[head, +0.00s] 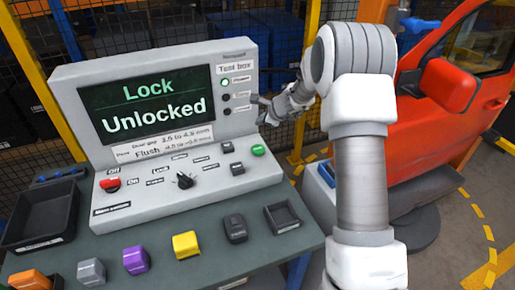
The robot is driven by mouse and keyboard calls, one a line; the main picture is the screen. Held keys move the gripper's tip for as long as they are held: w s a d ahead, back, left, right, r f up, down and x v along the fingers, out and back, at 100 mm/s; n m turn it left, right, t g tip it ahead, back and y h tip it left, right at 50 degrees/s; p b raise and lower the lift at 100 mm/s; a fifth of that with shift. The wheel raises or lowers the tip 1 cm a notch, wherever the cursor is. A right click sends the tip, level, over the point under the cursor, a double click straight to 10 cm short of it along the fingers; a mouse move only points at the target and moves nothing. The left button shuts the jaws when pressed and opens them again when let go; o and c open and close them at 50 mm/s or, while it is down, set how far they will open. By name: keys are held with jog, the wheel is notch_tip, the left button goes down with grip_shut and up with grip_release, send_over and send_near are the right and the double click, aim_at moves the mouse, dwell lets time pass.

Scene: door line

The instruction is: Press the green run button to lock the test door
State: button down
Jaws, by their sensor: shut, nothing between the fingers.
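The green button (258,150) sits at the right end of the sloped panel of the grey test box (70,107). The test box screen (145,98) reads "Lock Unlocked". My gripper (262,111) is at the right edge of the upright part of the box, above the green button and apart from it in the picture. It is small and partly behind my own arm. Its fingers are shut and hold nothing. The red test door (415,125) stands at the right behind my arm, with a red mirror.
The panel also bears a red switch (110,184), a black knob (185,180) and small black buttons. Coloured blocks, including a yellow one (186,244), lie along the table (150,280) front. A black tray (40,217) stands left. A yellow post rises behind.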

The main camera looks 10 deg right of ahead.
aim_at(261, 149)
notch_tip(261, 149, down, 9)
jog(key=b, duration=0.8)
jog(key=shift+r, duration=0.1)
dwell(1.9)
jog(key=shift+f+b, duration=0.4)
jog(key=shift+b, duration=0.15)
jog(key=shift+f+b, duration=0.5)
dwell(0.7)
jog(key=shift+r, duration=0.1)
jog(key=shift+r+p, duration=0.7)
jog(key=shift+r, duration=0.1)
jog(key=shift+r+p, duration=2.15)
jog(key=shift+r, duration=0.35)
